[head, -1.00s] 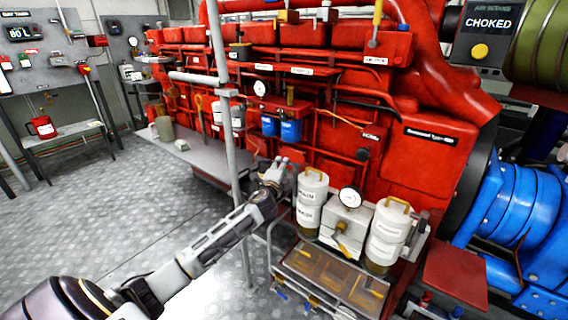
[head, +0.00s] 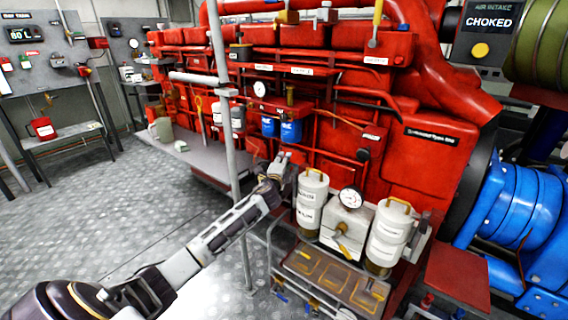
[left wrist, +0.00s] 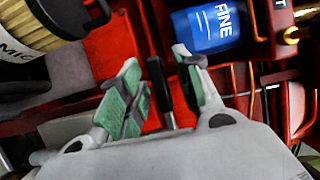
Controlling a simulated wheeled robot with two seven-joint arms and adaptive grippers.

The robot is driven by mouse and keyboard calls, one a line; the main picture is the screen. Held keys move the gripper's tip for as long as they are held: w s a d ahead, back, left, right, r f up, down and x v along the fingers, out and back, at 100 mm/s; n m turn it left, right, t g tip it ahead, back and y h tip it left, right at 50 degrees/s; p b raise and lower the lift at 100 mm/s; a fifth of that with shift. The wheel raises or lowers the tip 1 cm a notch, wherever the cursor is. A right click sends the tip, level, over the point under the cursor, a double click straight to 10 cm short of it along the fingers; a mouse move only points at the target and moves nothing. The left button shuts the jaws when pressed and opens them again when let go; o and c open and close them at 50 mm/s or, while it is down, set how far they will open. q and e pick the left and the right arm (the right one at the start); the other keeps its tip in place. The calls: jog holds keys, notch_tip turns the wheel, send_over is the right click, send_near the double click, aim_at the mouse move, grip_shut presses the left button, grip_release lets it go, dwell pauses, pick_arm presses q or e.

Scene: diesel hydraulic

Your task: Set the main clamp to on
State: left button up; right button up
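No part is clearly readable as the main clamp. A blue filter marked FINE (left wrist: 208,26) lies beyond the right finger. My right gripper is not in view.
A valve block with a yellow handle and gauge (head: 350,199) and a second white canister (head: 390,235) stand to the right. A grey vertical post (head: 232,150) is close left of my gripper. A clear-topped tray (head: 330,277) is below. The floor at left is free.

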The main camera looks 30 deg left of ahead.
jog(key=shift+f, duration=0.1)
pick_arm(q)
grip_shut()
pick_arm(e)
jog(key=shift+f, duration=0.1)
